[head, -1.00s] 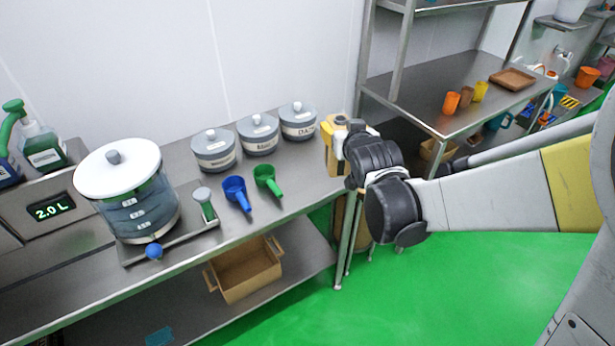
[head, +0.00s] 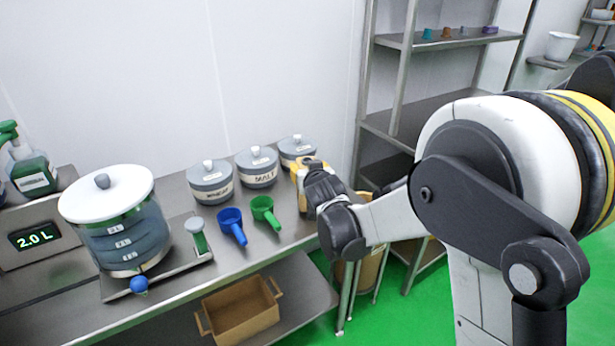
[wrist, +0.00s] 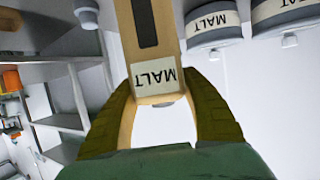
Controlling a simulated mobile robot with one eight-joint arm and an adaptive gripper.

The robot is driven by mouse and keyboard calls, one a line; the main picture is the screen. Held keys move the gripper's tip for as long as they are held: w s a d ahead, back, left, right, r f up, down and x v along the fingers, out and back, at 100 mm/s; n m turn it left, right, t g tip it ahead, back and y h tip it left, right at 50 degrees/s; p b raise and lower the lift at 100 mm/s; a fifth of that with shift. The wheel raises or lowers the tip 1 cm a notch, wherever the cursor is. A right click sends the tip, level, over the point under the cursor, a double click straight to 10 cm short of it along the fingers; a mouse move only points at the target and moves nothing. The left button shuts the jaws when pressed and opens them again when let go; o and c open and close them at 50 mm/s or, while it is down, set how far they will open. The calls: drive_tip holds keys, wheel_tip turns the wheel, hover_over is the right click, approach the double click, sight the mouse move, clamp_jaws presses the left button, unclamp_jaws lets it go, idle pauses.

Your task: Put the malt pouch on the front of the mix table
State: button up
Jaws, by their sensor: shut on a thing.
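The malt pouch is tan with a dark stripe and a white MALT label, upside down in the wrist view (wrist: 155,78). My gripper (wrist: 160,100) is shut on it, one finger on each side. In the head view the pouch (head: 301,194) is a yellowish block at the right end of the mix table (head: 265,244), in front of the rightmost canister. My gripper (head: 312,182) reaches it from the right and hides part of it. I cannot tell whether the pouch touches the tabletop.
Lidded grey canisters (head: 211,186) line the back wall, one labelled MALT (head: 257,170). A blue scoop (head: 231,222) and a green scoop (head: 264,210) lie left of the pouch. A clear lidded vessel (head: 122,235) stands farther left. Bare tabletop shows along the front edge.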

drive_tip(key=shift+f, duration=0.55)
drive_tip(key=shift+f, duration=0.2)
drive_tip(key=o, duration=1.4)
drive_tip(key=shift+c, duration=0.2)
drive_tip(key=shift+r, duration=0.15)
